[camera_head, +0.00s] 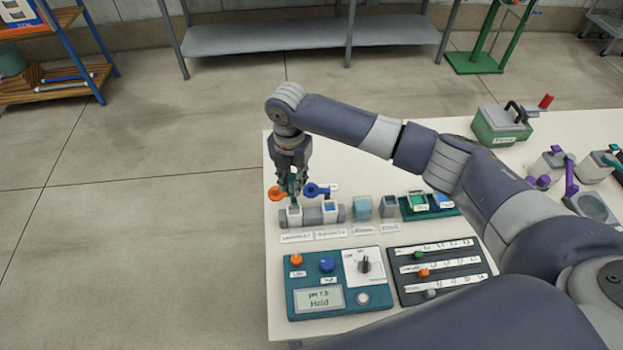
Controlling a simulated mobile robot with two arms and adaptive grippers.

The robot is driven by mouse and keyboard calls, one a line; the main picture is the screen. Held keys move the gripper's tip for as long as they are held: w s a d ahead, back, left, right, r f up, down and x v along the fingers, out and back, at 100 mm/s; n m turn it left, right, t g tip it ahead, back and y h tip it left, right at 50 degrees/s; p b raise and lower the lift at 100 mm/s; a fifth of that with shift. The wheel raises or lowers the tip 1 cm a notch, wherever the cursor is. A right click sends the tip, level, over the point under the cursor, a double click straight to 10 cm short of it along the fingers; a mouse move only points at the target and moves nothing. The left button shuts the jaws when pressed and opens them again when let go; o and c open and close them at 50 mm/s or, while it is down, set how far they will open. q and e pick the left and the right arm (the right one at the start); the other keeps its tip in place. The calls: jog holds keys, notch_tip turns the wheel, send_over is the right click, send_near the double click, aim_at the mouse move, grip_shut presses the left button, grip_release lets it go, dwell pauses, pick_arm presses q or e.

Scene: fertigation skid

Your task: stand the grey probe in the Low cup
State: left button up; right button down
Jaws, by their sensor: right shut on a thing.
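My right gripper (291,180) points down over the left end of the bench fixture and is shut on a slim thing, apparently the grey probe. Only a small, dark greenish part shows between the fingers, so its tip and colour are hard to make out. Right below is the left cup (294,216), a pale block with an orange round lid (276,193) swung out to its left; it appears to be the Low cup. Whether the probe's end is inside it or just above, I cannot tell. My left gripper is out of view.
A second cup (330,212) with a blue lid (316,189) sits just right. Further right are a light-blue container (362,208), a grey one (388,206) and a green tray (428,213). A teal meter (335,283) and a dark slider panel (440,274) lie in front.

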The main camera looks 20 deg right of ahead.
aim_at(294, 204)
jog(key=shift+a+f, duration=0.1)
jog(key=shift+a, duration=0.05)
notch_tip(294, 204, down, 2)
jog(key=b, duration=0.2)
jog(key=shift+f+b, duration=0.25)
jog(key=shift+b, duration=0.05)
jog(key=shift+f+b, duration=1.15)
jog(key=shift+f, duration=1.75)
jog(key=c, duration=1.3)
grip_release()
jog(key=shift+c, duration=0.2)
jog(key=shift+r, duration=0.1)
